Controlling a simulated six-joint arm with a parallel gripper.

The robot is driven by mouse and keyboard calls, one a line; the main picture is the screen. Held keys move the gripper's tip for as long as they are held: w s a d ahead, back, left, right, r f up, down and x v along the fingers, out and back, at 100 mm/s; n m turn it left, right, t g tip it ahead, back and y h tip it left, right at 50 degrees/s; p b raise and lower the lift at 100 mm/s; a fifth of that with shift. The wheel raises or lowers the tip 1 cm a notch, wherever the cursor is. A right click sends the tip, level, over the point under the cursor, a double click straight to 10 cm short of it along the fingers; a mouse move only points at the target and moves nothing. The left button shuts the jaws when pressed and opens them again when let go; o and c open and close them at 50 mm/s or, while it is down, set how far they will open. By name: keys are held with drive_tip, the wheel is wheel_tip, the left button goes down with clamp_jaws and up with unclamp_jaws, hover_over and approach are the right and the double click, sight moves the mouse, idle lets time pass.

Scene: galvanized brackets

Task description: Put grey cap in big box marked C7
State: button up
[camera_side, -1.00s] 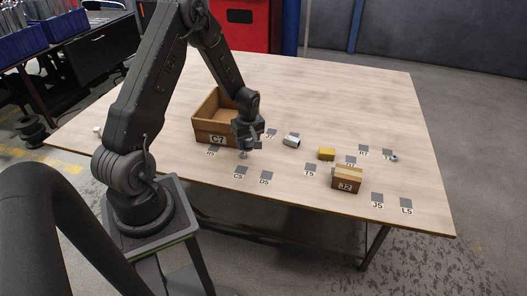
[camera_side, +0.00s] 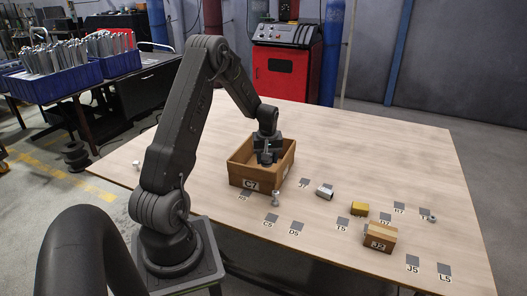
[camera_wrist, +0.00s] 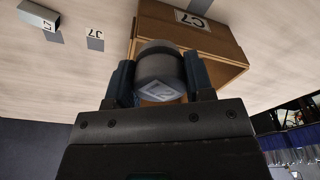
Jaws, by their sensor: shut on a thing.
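The big brown box marked C7 (camera_side: 250,176) stands open on the table in the side view. It also shows behind the jaws in the wrist view (camera_wrist: 222,47). My gripper (camera_side: 267,158) is at the box's opening in the side view. In the wrist view my gripper (camera_wrist: 160,84) is shut on the grey cap (camera_wrist: 158,68), a rounded grey cylinder with a pale mark on its face. The cap is held between the two fingers. I cannot tell whether it is below the box's rim.
A small metal bolt-like part (camera_side: 276,199) stands just in front of the box. A silver part (camera_side: 324,191), a yellow block (camera_side: 359,208) and a small brown box (camera_side: 380,238) lie to the right among dark labelled squares. The table's back right is clear.

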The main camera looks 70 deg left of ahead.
drive_tip(key=a+m, duration=0.4)
drive_tip(key=a, duration=0.6)
drive_tip(key=shift+t, duration=0.3)
drive_tip(key=f, duration=1)
drive_tip(key=shift+s+a+f, duration=0.1)
drive_tip(key=shift+s+f, duration=0.2)
drive_tip(key=shift+f, duration=2.25)
drive_tip(key=shift+f, duration=0.1)
drive_tip(key=o, duration=1)
